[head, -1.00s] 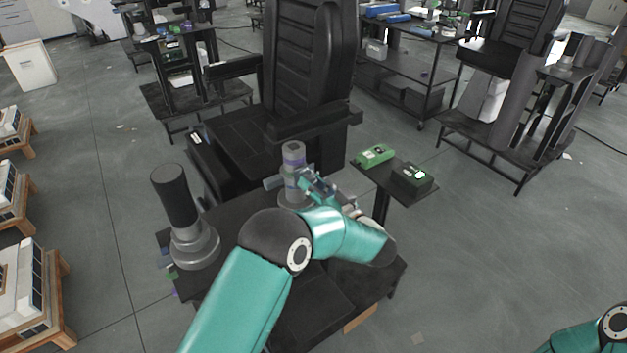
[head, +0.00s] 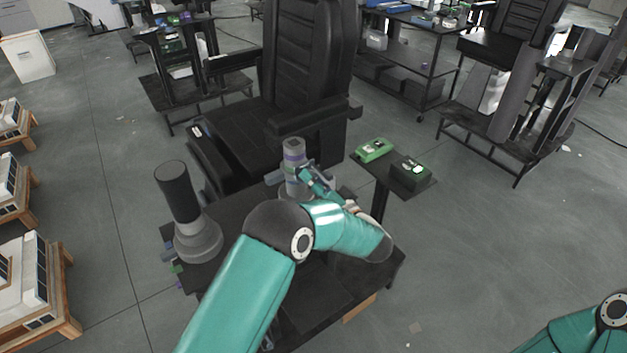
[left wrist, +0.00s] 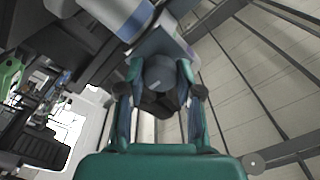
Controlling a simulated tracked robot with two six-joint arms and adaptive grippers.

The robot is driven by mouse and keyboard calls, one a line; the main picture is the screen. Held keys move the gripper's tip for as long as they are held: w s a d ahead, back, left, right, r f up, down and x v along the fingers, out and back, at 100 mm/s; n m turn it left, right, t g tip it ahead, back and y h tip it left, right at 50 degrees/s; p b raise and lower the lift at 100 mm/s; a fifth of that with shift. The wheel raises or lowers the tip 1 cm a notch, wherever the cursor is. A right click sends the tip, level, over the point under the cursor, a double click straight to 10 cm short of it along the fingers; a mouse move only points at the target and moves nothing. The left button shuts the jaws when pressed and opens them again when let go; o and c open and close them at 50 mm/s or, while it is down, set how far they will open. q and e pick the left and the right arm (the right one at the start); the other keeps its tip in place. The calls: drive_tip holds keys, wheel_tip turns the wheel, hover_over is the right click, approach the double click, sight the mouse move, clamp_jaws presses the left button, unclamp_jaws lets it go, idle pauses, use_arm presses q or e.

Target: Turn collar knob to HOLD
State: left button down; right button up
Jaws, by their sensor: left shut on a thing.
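A grey lift column (head: 294,155) with a purple band stands on the far part of the dark table. A collar with a grey arm (head: 274,178) sticking out to the left sits round it. My left gripper (head: 306,172) is at the column's right side. In the left wrist view, the left gripper (left wrist: 161,85) is shut on a dark round knob (left wrist: 160,70), which sits between its two fingers against the grey column (left wrist: 122,14) with its blue band. I cannot read any HOLD mark. My right gripper is out of view; only part of that arm shows at the lower right.
A second column with a black upper part (head: 177,190) and grey base stands at the table's left. A small side table to the right holds a green box (head: 375,149) and a dark box (head: 411,172). A black chair (head: 309,70) stands behind.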

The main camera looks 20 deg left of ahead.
use_arm(q)
drive_tip(key=shift+r, duration=0.1)
drive_tip(key=c, duration=0.8)
unclamp_jaws()
drive_tip(key=shift+w, duration=0.1)
drive_tip(key=shift+o, duration=0.2)
drive_tip(key=shift+d, duration=0.1)
drive_tip(key=v, duration=1.2)
drive_tip(key=shift+f, duration=0.25)
